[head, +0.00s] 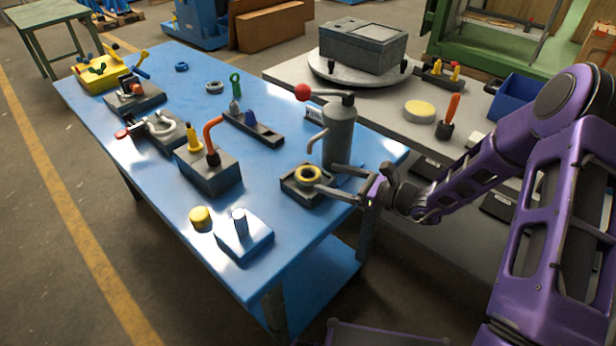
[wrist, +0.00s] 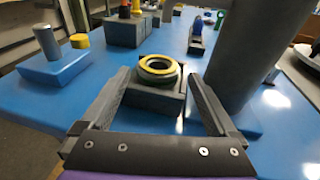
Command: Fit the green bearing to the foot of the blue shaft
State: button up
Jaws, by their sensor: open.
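A grey metallic shaft (head: 240,221) stands upright on a blue block (head: 258,244) near the table's front corner; the shaft also shows at the left of the wrist view (wrist: 46,42). My gripper (head: 324,178) is open and empty. In the wrist view its fingers (wrist: 159,76) reach along both sides of the block, with the ring between them.
A grey cylinder with a red-knobbed lever (head: 338,135) stands close beside my gripper. A yellow cylinder (head: 200,217) stands beside the shaft block. Grey (head: 214,87) and blue (head: 181,66) rings lie farther back. A dark block with an orange hook (head: 208,172) stands left of the ring.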

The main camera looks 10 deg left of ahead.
aim_at(301, 172)
jog(key=shift+f+x, duration=0.15)
jog(key=shift+x, duration=1.35)
jog(key=shift+f+x, duration=0.15)
jog(key=shift+x, duration=1.3)
jog(key=shift+s, duration=0.1)
jog(key=c, duration=1.4)
jog(key=shift+r, duration=0.15)
